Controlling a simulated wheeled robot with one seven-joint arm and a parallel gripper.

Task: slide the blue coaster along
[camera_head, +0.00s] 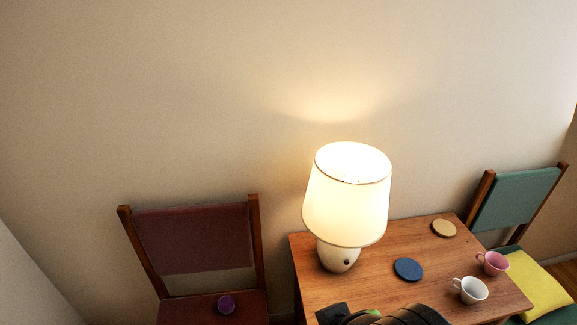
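The blue coaster (408,269) is a dark blue disc lying flat on the wooden table (378,288), to the right of the lamp's base. The end of my arm with my gripper (350,314) shows as dark shapes with a bit of green at the bottom edge, over the table's near side. It is below the coaster in the picture, and bare table shows between them. Its fingers cannot be made out, so I cannot tell whether it is open or shut.
A lit lamp (347,195) stands left of the coaster. A tan coaster (444,228) lies at the back right. A pink cup (492,263) and a white cup (470,290) stand to the right.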

